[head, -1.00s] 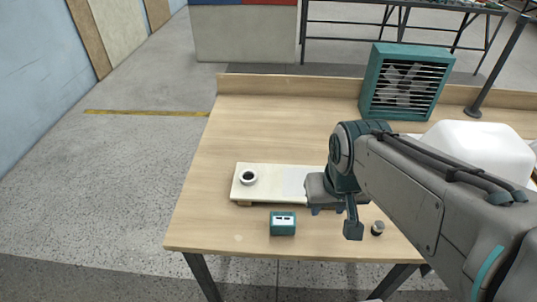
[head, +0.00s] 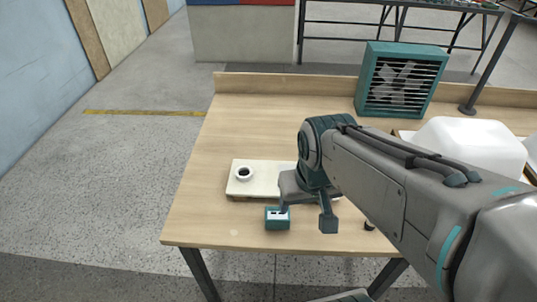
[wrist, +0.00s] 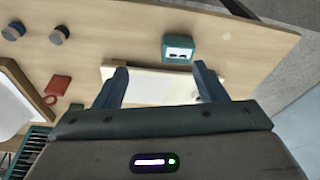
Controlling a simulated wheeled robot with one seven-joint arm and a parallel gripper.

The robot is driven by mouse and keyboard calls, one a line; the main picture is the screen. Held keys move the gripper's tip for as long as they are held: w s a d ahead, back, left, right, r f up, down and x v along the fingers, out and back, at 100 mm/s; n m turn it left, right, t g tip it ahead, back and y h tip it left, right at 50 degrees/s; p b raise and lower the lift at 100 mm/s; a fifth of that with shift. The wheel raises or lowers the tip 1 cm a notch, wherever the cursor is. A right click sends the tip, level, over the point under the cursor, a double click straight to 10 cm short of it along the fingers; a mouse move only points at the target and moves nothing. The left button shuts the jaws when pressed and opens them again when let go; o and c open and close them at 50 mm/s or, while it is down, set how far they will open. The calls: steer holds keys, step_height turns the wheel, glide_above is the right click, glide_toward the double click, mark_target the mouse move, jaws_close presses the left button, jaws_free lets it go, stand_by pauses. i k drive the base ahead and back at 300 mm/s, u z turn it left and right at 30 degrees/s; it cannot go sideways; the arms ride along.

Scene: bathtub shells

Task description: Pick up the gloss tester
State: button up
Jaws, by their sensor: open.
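The gloss tester, which I take to be the small teal box with a white face (head: 277,218), stands upright near the front edge of the table. It also shows in the wrist view (wrist: 180,49), beyond my fingertips and between their lines, a little right of centre. My gripper (wrist: 163,78) is open and empty, its two blue-grey fingers wide apart. In the head view it is above the pale board, close behind and to the right of the tester.
A teal fan box (head: 402,80) and a white tub (head: 470,150) stand farther right. Two dark-topped knobs (wrist: 58,35) lie to one side. The table's left is clear.

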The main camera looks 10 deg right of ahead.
mark_target(274, 219)
steer(key=k, duration=0.5)
steer(key=u, duration=1.95)
steer(key=i, duration=1.05)
steer(key=z, duration=3.05)
